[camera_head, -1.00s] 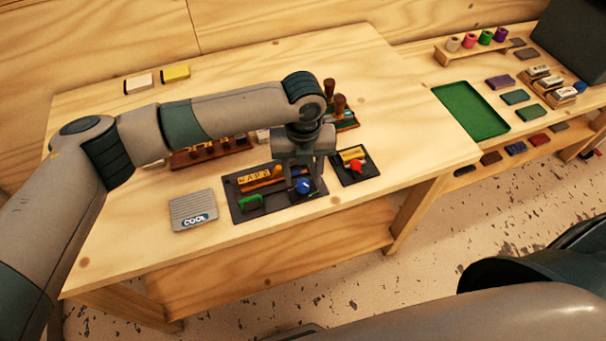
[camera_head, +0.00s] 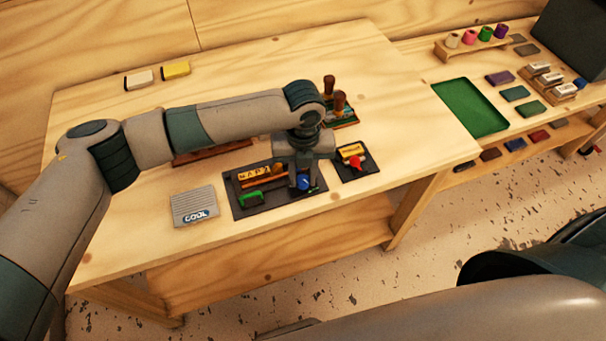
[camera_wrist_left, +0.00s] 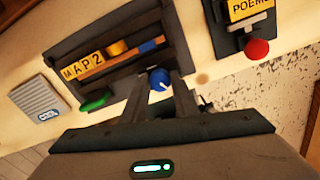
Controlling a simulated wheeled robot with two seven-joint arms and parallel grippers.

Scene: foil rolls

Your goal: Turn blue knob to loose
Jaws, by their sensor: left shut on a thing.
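The blue knob (camera_head: 303,183) sits at the right end of a dark plate (camera_head: 238,208) with a green handle (camera_head: 250,198) and a yellow lettered strip (camera_head: 255,171). My left gripper (camera_head: 299,184) points down over the knob and is shut on it. In the left wrist view the knob (camera_wrist_left: 159,79) shows a pale pointer mark between the fingers (camera_wrist_left: 160,88). I cannot read its setting. My right gripper is out of view.
A smaller dark plate with a red knob (camera_head: 355,162) stands close on the right. A grey COOL pad (camera_head: 193,206) lies on the left. Wooden-handled stamps (camera_head: 339,102) stand behind. A green tray (camera_head: 470,108) is on the right bench. The table's right part is clear.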

